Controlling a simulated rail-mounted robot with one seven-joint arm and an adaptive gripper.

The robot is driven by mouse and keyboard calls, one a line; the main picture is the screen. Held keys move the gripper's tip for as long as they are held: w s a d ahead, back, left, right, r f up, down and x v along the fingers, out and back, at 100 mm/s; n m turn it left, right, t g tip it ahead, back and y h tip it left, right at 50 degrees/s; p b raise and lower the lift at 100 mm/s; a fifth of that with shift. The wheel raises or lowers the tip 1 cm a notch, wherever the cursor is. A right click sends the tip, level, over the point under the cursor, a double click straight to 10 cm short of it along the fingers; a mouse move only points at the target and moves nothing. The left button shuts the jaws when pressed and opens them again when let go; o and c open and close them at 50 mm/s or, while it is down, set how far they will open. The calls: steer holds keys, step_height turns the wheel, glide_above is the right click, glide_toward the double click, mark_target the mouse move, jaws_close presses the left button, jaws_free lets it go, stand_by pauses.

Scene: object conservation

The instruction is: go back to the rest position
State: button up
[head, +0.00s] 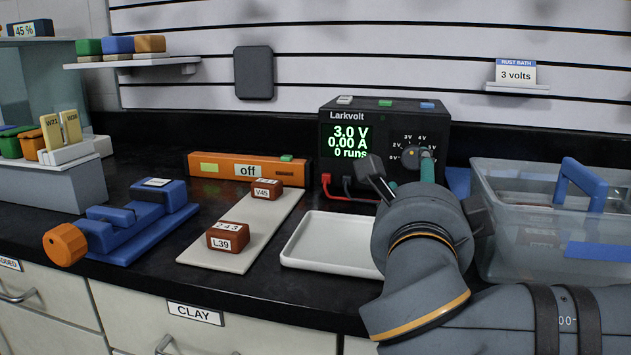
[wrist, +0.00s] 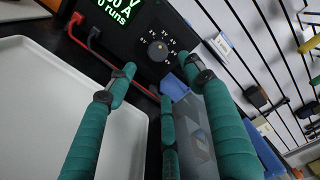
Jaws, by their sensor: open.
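My gripper (head: 411,172) is in front of the right half of the black Larkvolt power supply (head: 345,115). In the wrist view its teal fingers (wrist: 157,82) are spread apart with nothing between them. The supply's dial (head: 410,153) is just beyond the fingertips and also shows in the wrist view (wrist: 158,51). The fingers look apart from it there, but any contact is hard to judge in the head view. The display (head: 349,140) reads 3.0 V, 0.00 A, 0 runs. My wrist hides part of the supply's lower front.
A white tray (head: 325,240) lies left of my wrist, and a clear bin (head: 520,245) with a blue handle stands right. Two brown blocks labelled V45 (head: 264,189) and L39 (head: 227,236) sit on a pale board (head: 212,258). A blue vise (head: 150,215) stands farther left.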

mark_target(415, 158)
steer(key=shift+s+a, duration=0.2)
steer(key=shift+s, duration=0.25)
steer(key=shift+w+d, duration=0.15)
steer(key=shift+d, duration=0.05)
steer(key=x, duration=1.1)
steer(key=shift+w, duration=0.4)
steer(key=shift+a+r+n+p, duration=0.15)
steer(key=shift+r+n+p, duration=0.25)
steer(key=shift+n+p, duration=0.65)
steer(key=n+p, duration=0.3)
steer(key=shift+r, duration=0.15)
steer(key=n+p, duration=0.4)
steer(key=n, duration=0.1)
steer(key=shift+n+p, duration=0.9)
steer(key=shift+n, duration=0.15)
steer(key=shift+a+f+n+p, duration=0.1)
steer(key=shift+f+n+p, duration=0.35)
steer(key=shift+n, duration=0.35)
